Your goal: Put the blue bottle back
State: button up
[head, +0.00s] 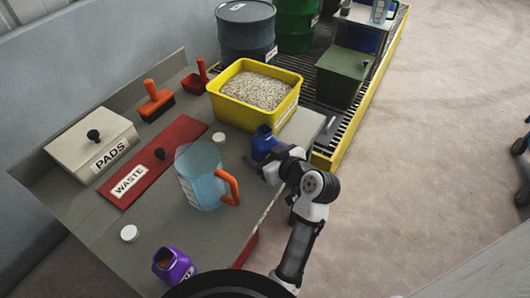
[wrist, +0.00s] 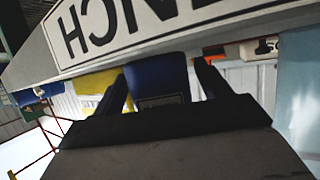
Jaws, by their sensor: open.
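The blue bottle (head: 263,139) stands open-topped on the grey bench, near its right edge and in front of the yellow tub. My gripper (head: 265,165) reaches in over the bench edge at the bottle's lower part, and partly hides it. In the wrist view the blue bottle (wrist: 158,80) lies between the two fingers of my gripper (wrist: 160,88), which are open on either side of it. Whether either finger touches it I cannot tell. No cap shows on the bottle in the head view.
A clear jug (head: 200,176) with an orange handle stands left of the bottle. The yellow tub (head: 255,95) of granules is behind it. A purple bottle (head: 173,265), white caps, a red WASTE lid (head: 150,165) and a PADS box (head: 88,145) are on the bench. Drums stand behind.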

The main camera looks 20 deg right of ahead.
jog(key=b+v, duration=0.1)
jog(key=v, duration=1.1)
jog(key=shift+r, duration=0.15)
